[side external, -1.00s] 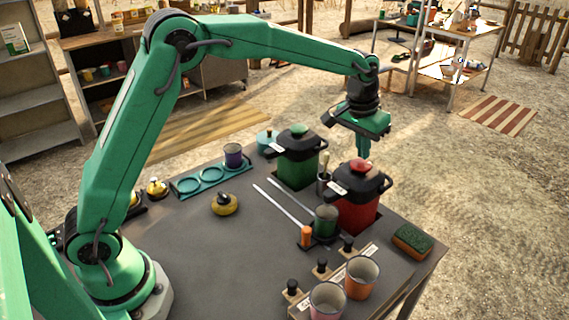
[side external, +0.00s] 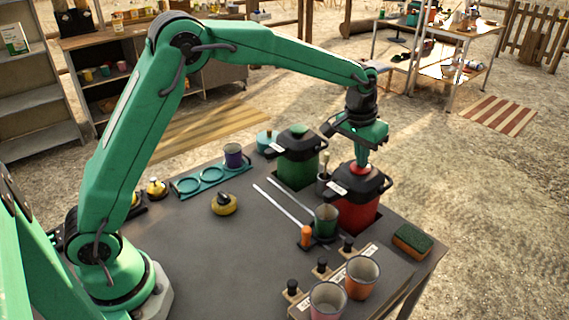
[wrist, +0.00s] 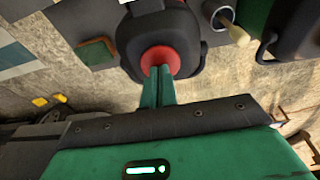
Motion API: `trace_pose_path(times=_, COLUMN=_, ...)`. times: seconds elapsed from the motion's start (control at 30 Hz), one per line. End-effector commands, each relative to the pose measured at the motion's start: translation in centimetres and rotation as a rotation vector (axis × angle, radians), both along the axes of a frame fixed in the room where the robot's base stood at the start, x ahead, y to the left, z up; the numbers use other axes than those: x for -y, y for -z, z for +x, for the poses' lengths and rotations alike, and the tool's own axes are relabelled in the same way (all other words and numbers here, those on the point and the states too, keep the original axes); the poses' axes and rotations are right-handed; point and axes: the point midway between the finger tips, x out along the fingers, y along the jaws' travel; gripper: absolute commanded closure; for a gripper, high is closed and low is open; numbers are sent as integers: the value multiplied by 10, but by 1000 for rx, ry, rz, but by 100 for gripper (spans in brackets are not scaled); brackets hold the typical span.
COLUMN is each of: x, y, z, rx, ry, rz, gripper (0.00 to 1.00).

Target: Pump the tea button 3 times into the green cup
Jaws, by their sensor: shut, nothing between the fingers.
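The red dispenser (side external: 357,212) with a black lid stands near the right of the table. The green cup (side external: 326,221) stands upright in front of the red dispenser, by the rails. A green dispenser (side external: 297,166) with a green button stands behind to the left. The dispenser labels are too small to read.
A pink cup (side external: 327,300) and an orange cup (side external: 361,277) stand at the front edge near black knobs. An orange cylinder (side external: 306,237) is beside the green cup. A sponge (side external: 412,240) lies at the right edge.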

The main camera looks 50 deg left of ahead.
Motion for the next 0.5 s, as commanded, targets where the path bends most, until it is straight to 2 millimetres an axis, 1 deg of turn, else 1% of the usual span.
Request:
trace_pose_path(times=0.3, x=0, y=10, z=0, rx=-4, ry=0, rz=1, gripper=100)
trace_pose_path(times=0.5, x=0, y=9, z=0, rx=-3, ry=0, rz=1, gripper=100)
